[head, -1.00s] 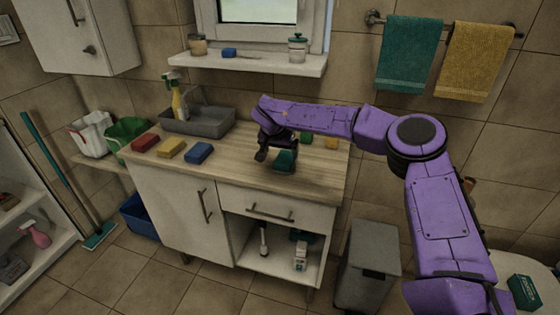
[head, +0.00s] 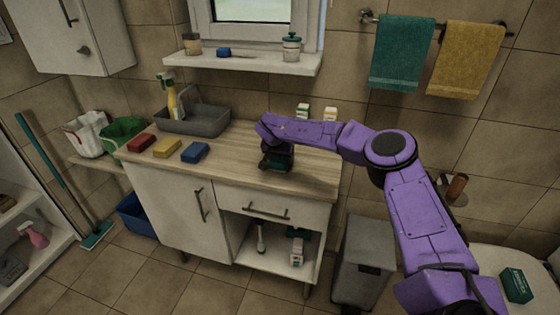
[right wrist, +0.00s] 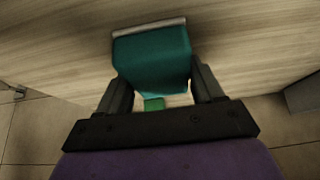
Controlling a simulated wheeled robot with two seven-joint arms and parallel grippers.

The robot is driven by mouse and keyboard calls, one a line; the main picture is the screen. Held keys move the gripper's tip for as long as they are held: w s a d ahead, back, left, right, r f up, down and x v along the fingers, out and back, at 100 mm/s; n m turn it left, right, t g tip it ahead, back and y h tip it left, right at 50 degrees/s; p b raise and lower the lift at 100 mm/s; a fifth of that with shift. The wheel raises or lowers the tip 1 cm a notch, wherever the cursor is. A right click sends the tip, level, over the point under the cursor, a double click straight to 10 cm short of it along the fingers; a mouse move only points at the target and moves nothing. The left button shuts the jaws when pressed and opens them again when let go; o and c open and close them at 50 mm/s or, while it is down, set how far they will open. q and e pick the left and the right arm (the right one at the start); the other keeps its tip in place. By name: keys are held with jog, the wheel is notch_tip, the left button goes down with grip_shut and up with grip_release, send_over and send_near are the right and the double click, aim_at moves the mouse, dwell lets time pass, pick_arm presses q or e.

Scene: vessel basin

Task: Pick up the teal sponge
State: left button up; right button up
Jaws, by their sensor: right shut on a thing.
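The teal sponge (right wrist: 152,58) sits between the two fingers of my right gripper (right wrist: 157,85) in the right wrist view, one finger along each side. In the head view my right gripper (head: 277,158) is low over the front right part of the wooden counter, shut on the sponge (head: 274,166), which is partly hidden by the gripper. I cannot tell whether the sponge touches the counter or is slightly above it. My left gripper is not in view.
Red (head: 141,143), yellow (head: 167,148) and blue (head: 195,152) sponges lie on the counter's left, in front of a grey basin (head: 200,121) with a spray bottle (head: 169,98). Two small cartons (head: 303,111) stand behind my right arm. The counter's middle front is clear.

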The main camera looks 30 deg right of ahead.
jog(key=shift+r, duration=0.35)
notch_tip(320, 180, up, 3)
jog(key=shift+a+f, duration=0.15)
jog(key=v, duration=0.2)
jog(key=b+v, duration=0.1)
jog(key=v, duration=0.3)
jog(key=shift+s+a+f, duration=0.2)
jog(key=shift+s+f, duration=0.1)
jog(key=shift+s, duration=0.1)
jog(key=s+a+r+b, duration=0.1)
jog(key=s+a+r, duration=0.4)
jog(key=s+a, duration=0.1)
jog(key=shift+s+a+b, duration=0.35)
jog(key=shift+s+b, duration=0.05)
jog(key=shift+s, duration=0.3)
